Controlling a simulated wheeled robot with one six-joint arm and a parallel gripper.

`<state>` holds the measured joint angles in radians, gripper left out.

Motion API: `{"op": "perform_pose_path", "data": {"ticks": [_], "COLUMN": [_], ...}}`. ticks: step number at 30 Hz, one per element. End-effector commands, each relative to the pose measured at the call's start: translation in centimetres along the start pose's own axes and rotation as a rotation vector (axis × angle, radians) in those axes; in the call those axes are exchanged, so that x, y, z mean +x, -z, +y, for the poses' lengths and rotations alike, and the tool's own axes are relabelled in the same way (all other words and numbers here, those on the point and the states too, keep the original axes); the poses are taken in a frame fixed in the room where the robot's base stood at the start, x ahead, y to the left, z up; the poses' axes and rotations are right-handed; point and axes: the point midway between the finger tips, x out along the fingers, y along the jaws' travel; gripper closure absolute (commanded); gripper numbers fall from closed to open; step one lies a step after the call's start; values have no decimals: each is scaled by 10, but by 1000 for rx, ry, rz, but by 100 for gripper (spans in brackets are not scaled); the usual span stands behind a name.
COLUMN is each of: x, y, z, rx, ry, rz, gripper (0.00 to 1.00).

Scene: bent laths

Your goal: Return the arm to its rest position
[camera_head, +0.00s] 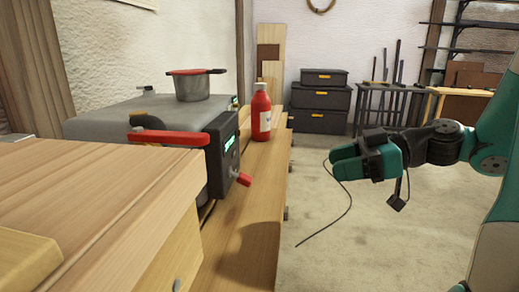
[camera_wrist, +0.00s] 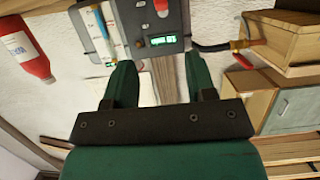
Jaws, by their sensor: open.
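My arm comes in from the right in the head view, green and dark grey. My gripper (camera_head: 338,162) points left and hangs in free air to the right of the wooden bench. In the wrist view my gripper (camera_wrist: 161,72) shows two green fingers spread apart with nothing between them. A thin dark cable hangs below the gripper in the head view.
A wooden bench (camera_head: 245,222) carries a red bottle (camera_head: 261,115) and a grey machine (camera_head: 140,112) with a pot (camera_head: 193,86) on top. Black cases (camera_head: 320,100) and a rack stand at the back wall. The floor (camera_head: 345,250) below the gripper is clear.

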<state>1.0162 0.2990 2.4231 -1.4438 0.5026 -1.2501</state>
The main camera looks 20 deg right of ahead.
Motion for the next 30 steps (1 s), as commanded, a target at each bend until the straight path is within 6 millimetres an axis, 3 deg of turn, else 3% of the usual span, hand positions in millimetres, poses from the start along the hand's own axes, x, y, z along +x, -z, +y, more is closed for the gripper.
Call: {"op": "perform_pose_path", "data": {"ticks": [5,8,13,18,24,30], "x": [5,22,69,100,110,106], "y": [0,1,0,-6,-12,-15], "z": [-3,-15,-60,-113,-167,-200], "rx": [9,49,177,293,376,421], "ry": [14,69,202,252,193,88], "rz": [-14,-71,-289,-551,-797,-928], "gripper": [49,49,49,49,49,49]}}
